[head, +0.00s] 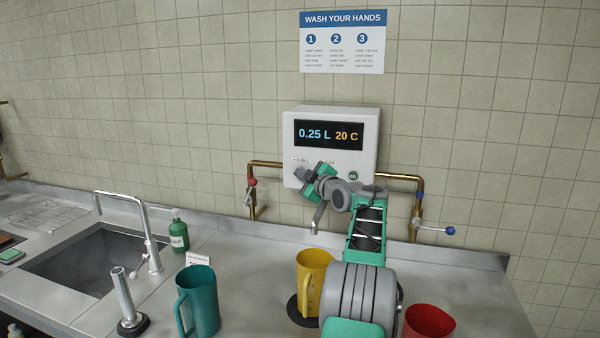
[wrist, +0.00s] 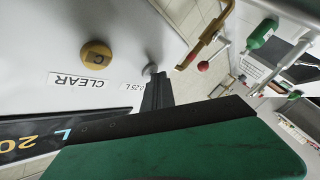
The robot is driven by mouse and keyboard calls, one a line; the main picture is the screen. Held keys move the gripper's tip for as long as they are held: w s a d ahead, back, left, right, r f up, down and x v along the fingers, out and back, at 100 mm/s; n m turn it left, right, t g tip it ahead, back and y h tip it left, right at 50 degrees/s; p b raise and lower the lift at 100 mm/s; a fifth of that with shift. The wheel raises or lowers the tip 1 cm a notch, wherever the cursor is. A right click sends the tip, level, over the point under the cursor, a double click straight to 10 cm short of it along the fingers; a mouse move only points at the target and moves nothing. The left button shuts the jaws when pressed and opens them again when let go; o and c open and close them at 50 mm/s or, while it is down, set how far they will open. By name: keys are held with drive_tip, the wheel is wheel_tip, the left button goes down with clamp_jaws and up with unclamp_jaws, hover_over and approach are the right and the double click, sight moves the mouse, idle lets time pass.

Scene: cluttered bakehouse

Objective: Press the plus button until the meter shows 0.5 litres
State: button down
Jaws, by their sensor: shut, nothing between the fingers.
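The white meter box (head: 362,118) hangs on the tiled wall. Its display (head: 328,135) reads 0.25 L and 20 C. My gripper (head: 300,173) is shut and empty at the lower left of the box front, covering part of the button row. In the wrist view the dark fingertips (wrist: 153,88) are at a small grey button (wrist: 150,69) beside a partly hidden label reading 0.25 L. I cannot tell whether they touch it. A brass-coloured button (wrist: 96,54) above the CLEAR label is beside it. A green GO button (head: 353,176) is at the lower right.
A spout (head: 317,218) is below the box, above a yellow jug (head: 312,270) on a dark round pad. A teal jug (head: 201,303) and red vessel (head: 429,321) stand either side. Brass pipes with a red knob (head: 252,182) and blue knob (head: 449,230) flank the box.

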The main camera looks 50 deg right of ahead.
drive_tip(key=shift+f+b, duration=0.1)
drive_tip(key=shift+b, duration=0.25)
drive_tip(key=shift+s+a+b, duration=0.35)
drive_tip(key=shift+a+b, duration=0.35)
drive_tip(key=shift+b, duration=0.4)
drive_tip(key=a+b, duration=0.1)
drive_tip(key=b, duration=0.1)
drive_tip(key=s+a+b, duration=0.1)
drive_tip(key=a+b, duration=0.1)
drive_tip(key=s+a+b, duration=0.1)
drive_tip(key=b, duration=0.1)
drive_tip(key=shift+s+a+b, duration=0.15)
drive_tip(key=shift+a+b, duration=0.05)
drive_tip(key=shift+b, duration=0.15)
